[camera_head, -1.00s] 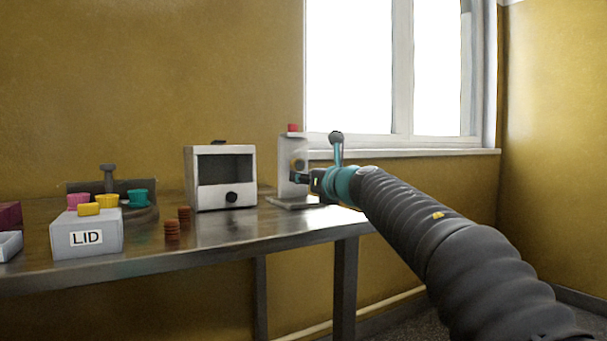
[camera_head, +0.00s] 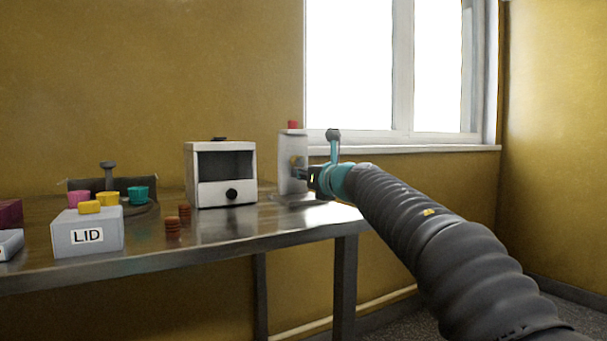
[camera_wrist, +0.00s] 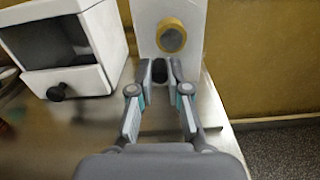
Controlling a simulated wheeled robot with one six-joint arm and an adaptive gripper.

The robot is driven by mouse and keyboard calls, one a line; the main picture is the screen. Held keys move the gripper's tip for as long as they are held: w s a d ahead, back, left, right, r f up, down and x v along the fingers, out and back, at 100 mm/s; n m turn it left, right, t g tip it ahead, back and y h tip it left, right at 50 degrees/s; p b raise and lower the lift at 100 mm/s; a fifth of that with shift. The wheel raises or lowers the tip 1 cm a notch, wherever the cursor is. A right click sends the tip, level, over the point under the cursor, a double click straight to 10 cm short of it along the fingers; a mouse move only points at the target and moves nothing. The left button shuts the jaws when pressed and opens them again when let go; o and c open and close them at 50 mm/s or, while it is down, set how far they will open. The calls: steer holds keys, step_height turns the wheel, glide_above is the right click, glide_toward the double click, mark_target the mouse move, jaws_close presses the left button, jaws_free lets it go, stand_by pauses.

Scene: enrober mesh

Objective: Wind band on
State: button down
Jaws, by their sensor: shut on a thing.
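A white upright device (camera_head: 290,154) with a red piece (camera_head: 293,125) on top stands near the right end of the table. In the wrist view its white plate (camera_wrist: 195,22) carries a round brass-coloured disc (camera_wrist: 172,38) with a dark centre. My gripper (camera_wrist: 160,76) is just below the disc, shut on a small dark knob (camera_wrist: 159,70) in front of the plate. My gripper also shows at the device in the head view (camera_head: 308,175). The fingers hide most of the knob. I cannot make out a band on the device.
A white box with a dark window and black knob (camera_head: 220,174) stands left of the device. The table (camera_head: 260,228) is bare in front.

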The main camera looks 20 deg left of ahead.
mark_target(296, 153)
steer(key=shift+r, duration=0.1)
steer(key=m+p, duration=0.2)
steer(key=r+m+p, duration=0.1)
steer(key=m+p, duration=0.2)
steer(key=shift+s+a+r+m+p, duration=0.15)
steer(key=shift+s+a+m+p, duration=0.15)
steer(key=shift+s+p, duration=0.05)
steer(key=m+p, duration=0.2)
steer(key=m, duration=0.1)
steer(key=r+m+p, duration=0.1)
steer(key=m+p, duration=0.2)
steer(key=shift+s+a+r, duration=0.15)
steer(key=m, duration=0.3)
steer(key=r+m+p, duration=0.1)
steer(key=m, duration=0.2)
steer(key=shift+p, duration=0.3)
steer(key=m, duration=0.3)
steer(key=shift+w+d+r, duration=0.25)
steer(key=shift+w+r, duration=0.05)
steer(key=shift+w+d+r+m, duration=0.1)
steer(key=shift+m, duration=0.7)
steer(key=shift+w+d+r+m, duration=0.1)
steer(key=shift+m, duration=0.7)
